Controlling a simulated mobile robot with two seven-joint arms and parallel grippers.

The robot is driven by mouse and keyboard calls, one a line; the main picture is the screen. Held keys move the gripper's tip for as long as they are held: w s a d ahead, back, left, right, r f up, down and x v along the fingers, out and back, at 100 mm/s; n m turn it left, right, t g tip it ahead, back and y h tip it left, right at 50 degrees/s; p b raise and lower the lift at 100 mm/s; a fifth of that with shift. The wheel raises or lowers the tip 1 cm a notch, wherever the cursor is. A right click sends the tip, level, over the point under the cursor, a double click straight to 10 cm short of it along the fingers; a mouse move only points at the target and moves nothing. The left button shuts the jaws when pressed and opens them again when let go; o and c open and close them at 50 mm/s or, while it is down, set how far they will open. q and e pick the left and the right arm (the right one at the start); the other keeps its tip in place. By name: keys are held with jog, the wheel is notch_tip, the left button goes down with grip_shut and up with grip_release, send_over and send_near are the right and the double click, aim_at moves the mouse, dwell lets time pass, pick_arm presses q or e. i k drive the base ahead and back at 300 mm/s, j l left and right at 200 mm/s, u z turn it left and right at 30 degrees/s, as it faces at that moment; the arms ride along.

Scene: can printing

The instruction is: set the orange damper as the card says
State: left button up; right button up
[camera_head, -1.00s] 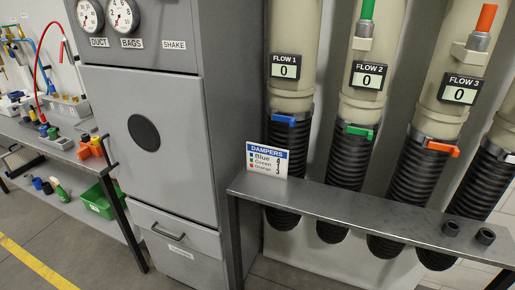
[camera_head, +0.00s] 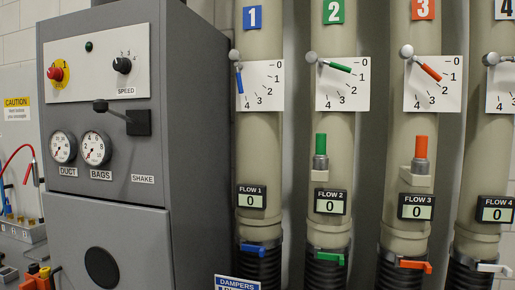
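The orange damper pointer (camera_head: 430,72) sits on the white scale plate (camera_head: 446,104) of pipe 3, pivoted at the plate's upper left. The scale runs from 0 to 4, and the pointer slants down right, somewhere between about 1 and 2. The dampers card (camera_head: 238,282) shows only its blue top edge at the bottom of the head view; its lines are cut off. In the earlier frame its rows are Blue, Green and Orange, with numbers too small to read surely. Neither of my grippers is in view.
The blue pointer (camera_head: 240,80) hangs near 4; the green pointer (camera_head: 340,68) lies near 1. Flow displays (camera_head: 416,207) read 0. Orange (camera_head: 421,147) and green (camera_head: 321,144) upright handles stand on pipes 3 and 2. A grey cabinet (camera_head: 155,250) stands left of the pipes.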

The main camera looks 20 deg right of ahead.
aim_at(406, 53)
jog(key=z, duration=1.4)
